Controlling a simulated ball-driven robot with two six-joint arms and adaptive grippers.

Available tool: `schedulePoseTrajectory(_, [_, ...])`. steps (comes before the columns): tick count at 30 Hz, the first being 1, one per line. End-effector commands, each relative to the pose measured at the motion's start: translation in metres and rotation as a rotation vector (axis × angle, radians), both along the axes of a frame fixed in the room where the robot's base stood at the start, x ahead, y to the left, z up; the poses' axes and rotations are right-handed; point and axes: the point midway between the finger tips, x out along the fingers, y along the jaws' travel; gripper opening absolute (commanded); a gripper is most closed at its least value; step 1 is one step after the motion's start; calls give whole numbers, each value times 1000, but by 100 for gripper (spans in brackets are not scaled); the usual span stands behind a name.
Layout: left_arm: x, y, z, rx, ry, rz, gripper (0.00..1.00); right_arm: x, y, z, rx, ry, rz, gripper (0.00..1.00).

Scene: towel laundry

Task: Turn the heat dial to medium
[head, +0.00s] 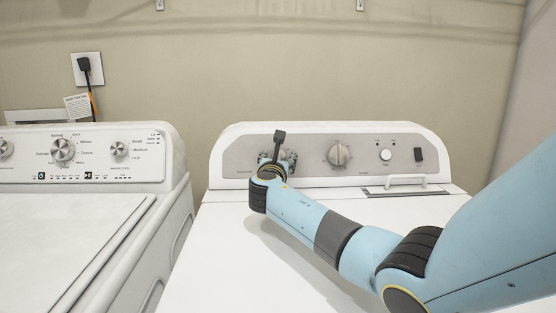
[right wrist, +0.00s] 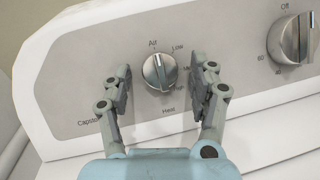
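The heat dial (right wrist: 159,72) is a round silver knob on the dryer's grey control panel (right wrist: 75,85). In the right wrist view "Air" is printed above it, "Low" at upper right and "Heat" below; labels at its right are partly hidden by a finger. Its pointer mark is near the top, towards "Air". My right gripper (right wrist: 162,78) is open, one finger on each side of the dial, with visible gaps. In the head view my right gripper (head: 287,159) is at the panel's left end and hides the dial. My left gripper is not in view.
A larger timer dial (head: 339,154) sits right of the heat dial; it also shows in the right wrist view (right wrist: 292,40). Further right are a small round knob (head: 386,155) and a dark switch (head: 418,155). A washer (head: 90,215) stands at the left.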

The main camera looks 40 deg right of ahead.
Motion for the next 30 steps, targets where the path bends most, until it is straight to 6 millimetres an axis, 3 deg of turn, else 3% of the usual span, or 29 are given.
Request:
schedulePoseTrajectory(1, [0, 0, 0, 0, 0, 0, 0, 0, 0, 0, 0, 0, 0, 52])
schedulePoseTrajectory(12, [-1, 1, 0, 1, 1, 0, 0, 0, 0, 0, -1, 1, 0, 6])
schedulePoseTrajectory(22, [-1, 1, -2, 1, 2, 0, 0, 0, 1, 0, 36, -31, -24, 6])
schedulePoseTrajectory(30, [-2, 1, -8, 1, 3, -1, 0, 2, 2, 0, 163, -136, -102, 6])
